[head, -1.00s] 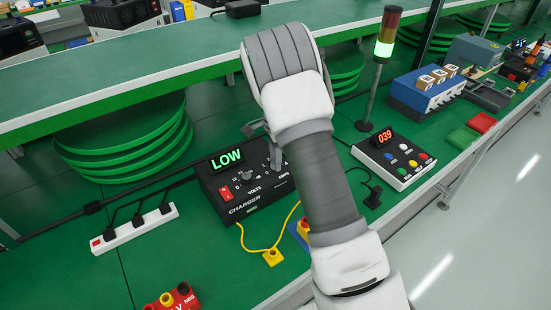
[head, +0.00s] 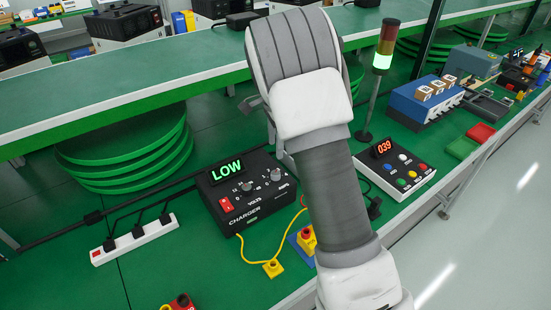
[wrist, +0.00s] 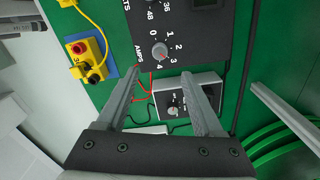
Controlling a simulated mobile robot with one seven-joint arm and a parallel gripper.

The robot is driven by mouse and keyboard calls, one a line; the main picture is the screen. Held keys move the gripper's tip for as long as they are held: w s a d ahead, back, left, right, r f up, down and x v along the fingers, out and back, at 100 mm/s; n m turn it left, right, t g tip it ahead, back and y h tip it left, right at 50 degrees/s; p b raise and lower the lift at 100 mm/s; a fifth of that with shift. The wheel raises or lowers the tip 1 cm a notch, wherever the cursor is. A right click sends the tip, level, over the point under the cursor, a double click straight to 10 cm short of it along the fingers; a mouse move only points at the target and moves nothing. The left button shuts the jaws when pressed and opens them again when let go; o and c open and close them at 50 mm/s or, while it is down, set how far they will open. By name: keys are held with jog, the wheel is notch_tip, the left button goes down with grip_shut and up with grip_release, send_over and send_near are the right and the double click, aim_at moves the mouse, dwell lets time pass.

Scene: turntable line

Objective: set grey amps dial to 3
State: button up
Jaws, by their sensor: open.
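In the head view the amps dial (head: 275,174) is the right one of two knobs on the charger (head: 255,207), whose green display reads LOW. My gripper (wrist: 160,72) is open and empty; in the wrist view its fingertips lie below and either side of the dial. My arm mostly hides it in the head view.
In the head view, a power strip (head: 134,240) lies left and a button box (head: 400,178) right.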

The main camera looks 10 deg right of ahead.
notch_tip(320, 180, up, 7)
dwell(0.5)
jog(key=s+r+n+t+y, duration=0.1)
jog(key=s+r+n+t, duration=0.2)
jog(key=s+r+n, duration=0.85)
jog(key=s+f+n+t+h, duration=0.1)
jog(key=s+n, duration=0.4)
jog(key=s, duration=1.6)
jog(key=shift+s+t, duration=0.15)
jog(key=shift+t, duration=0.65)
